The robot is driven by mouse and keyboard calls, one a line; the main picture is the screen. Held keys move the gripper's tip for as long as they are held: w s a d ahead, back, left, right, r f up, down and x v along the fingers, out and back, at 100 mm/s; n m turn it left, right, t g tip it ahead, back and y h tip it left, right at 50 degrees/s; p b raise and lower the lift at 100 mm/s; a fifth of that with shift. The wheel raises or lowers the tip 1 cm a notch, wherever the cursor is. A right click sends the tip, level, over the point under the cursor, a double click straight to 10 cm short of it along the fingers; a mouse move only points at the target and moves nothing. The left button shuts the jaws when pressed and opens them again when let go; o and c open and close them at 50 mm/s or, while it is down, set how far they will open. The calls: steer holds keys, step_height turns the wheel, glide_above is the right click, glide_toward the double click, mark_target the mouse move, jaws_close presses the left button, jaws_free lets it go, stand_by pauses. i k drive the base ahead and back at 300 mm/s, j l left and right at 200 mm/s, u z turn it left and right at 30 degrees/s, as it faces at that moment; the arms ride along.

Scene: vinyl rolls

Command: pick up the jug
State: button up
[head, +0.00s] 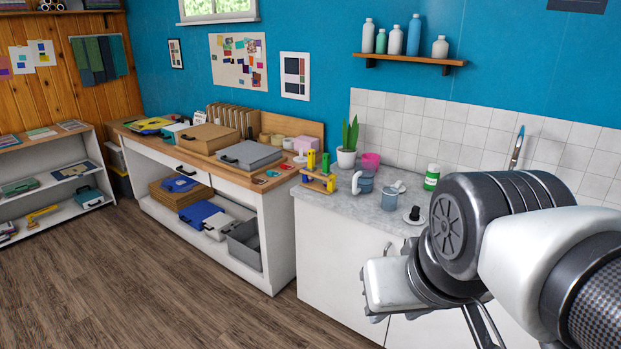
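A small blue-grey vessel with a pale loop handle at its left, which looks like the jug (365,183), stands upright on the grey counter (340,204), in front of the potted plant. A second grey-blue cup (389,200) with pale things at its top stands just right of it; at this size I cannot be certain which one is the jug. My gripper (478,326) is low at the right, in front of the white cabinet and apart from both vessels. Its fingertips are cut off or hidden, so its opening does not show.
Near the vessels are a plant pot (346,158), a pink cup (371,161), a green-and-white bottle (432,177), a yellow-and-green rack (318,175) and a small dark-topped item on a saucer (414,216). A cluttered workbench (275,200) adjoins at left. The wooden floor (140,270) is clear.

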mark_target(364, 173)
steer(key=z, duration=0.15)
steer(key=i+j+z, duration=0.25)
steer(key=z, duration=0.2)
steer(key=i+j+z, duration=0.65)
steer(key=i+j, duration=0.15)
steer(key=j, duration=0.3)
steer(key=i+j, duration=0.35)
steer(key=j, duration=0.2)
steer(key=i+j, duration=0.2)
steer(key=j, duration=0.2)
steer(key=i+j, duration=0.15)
steer(key=j, duration=0.2)
steer(key=i+j+z, duration=0.1)
steer(key=j, duration=0.25)
steer(key=i, duration=0.1)
